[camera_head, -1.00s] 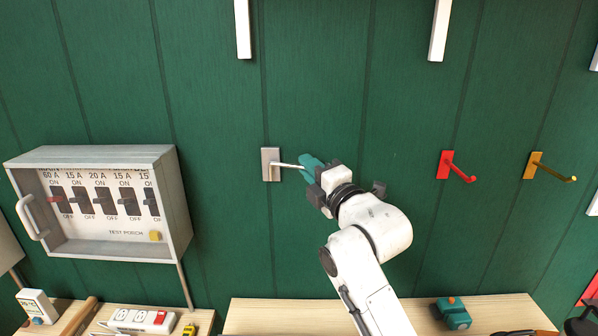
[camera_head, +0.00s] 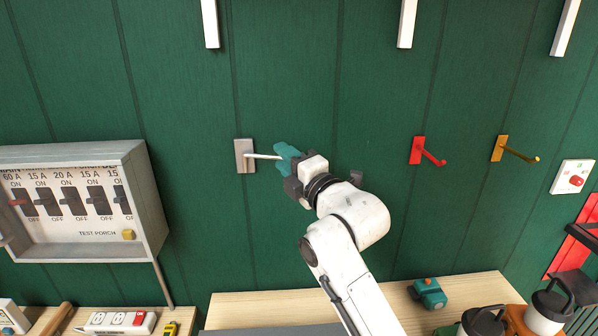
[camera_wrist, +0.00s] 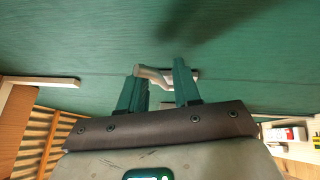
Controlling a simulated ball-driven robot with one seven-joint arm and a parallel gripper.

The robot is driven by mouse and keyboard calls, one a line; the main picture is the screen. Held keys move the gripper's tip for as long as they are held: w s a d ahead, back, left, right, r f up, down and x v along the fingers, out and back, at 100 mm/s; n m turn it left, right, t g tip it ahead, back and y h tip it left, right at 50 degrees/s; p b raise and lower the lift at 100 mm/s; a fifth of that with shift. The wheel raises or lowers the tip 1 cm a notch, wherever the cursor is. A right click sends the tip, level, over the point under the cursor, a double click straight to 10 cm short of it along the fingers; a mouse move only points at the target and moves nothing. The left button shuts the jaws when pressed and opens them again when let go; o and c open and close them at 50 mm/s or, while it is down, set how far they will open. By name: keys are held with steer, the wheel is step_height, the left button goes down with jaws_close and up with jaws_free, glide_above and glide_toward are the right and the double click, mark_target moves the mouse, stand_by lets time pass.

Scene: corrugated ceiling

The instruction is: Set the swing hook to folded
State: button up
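The swing hook has a grey wall plate (camera_head: 240,163) on the green wall, left of centre in the head view. Its pale arm (camera_head: 263,156) sticks out to the right from the plate. My gripper (camera_head: 286,157), with teal fingers, is at the free end of that arm and hides the tip. In the wrist view, the pale hook (camera_wrist: 153,76) shows between and beyond the two fingers of my gripper (camera_wrist: 158,80). The fingers stand apart with a gap around the hook. I cannot tell whether either finger touches it.
A red hook (camera_head: 418,151) and a yellow hook (camera_head: 500,148) are on the wall to the right. A grey breaker box (camera_head: 148,200) hangs at the left. A wooden shelf (camera_head: 270,306) runs below, with a teal object (camera_head: 430,295) on it. The wall around the swing hook is clear.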

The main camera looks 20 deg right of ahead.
steer(key=b+v, duration=0.3)
steer(key=v, duration=0.7)
steer(key=shift+c, duration=0.2)
